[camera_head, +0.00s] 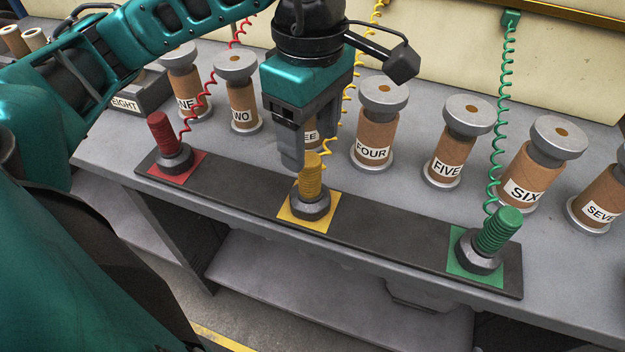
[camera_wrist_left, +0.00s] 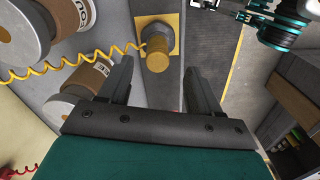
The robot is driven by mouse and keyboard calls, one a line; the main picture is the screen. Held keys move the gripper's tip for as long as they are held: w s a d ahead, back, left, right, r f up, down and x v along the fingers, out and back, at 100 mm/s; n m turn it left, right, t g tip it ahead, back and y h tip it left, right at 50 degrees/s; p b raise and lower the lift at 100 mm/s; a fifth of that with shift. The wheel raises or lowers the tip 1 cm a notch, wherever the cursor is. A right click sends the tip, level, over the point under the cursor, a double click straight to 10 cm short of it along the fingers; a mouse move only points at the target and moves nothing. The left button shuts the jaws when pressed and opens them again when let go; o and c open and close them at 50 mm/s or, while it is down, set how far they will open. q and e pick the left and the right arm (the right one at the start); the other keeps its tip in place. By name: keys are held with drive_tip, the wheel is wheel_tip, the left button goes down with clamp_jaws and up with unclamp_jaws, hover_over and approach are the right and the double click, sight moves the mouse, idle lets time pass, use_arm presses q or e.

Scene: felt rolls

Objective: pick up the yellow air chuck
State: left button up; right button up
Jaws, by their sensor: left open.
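The yellow air chuck (camera_head: 311,183) stands upright on a yellow square of the dark strip (camera_head: 380,236) along the bench's front edge. Its ribbed yellow grip rises from a dark grey base, and a coiled yellow hose runs up behind it. My left gripper (camera_head: 292,160) is just behind and above the chuck, pointing down, open and empty. In the left wrist view the chuck (camera_wrist_left: 157,52) lies ahead, beyond and roughly between the two fingertips (camera_wrist_left: 158,80). The fingers appear apart from it.
A red chuck (camera_head: 166,143) stands at the strip's left end and a green chuck (camera_head: 489,240) at its right end, each with a coiled hose. Several labelled brown rolls, such as FOUR (camera_head: 380,125) and FIVE (camera_head: 457,143), stand behind. An EIGHT box (camera_head: 135,98) is at the left.

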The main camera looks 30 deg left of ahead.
sight(309, 175)
use_arm(q)
drive_tip(key=f, duration=0.8)
drive_tip(key=shift+w+a+f+b, duration=0.15)
drive_tip(key=shift+a+f+b, duration=0.05)
drive_tip(key=shift+a+b, duration=0.1)
drive_tip(key=shift+r, duration=0.1)
clamp_jaws()
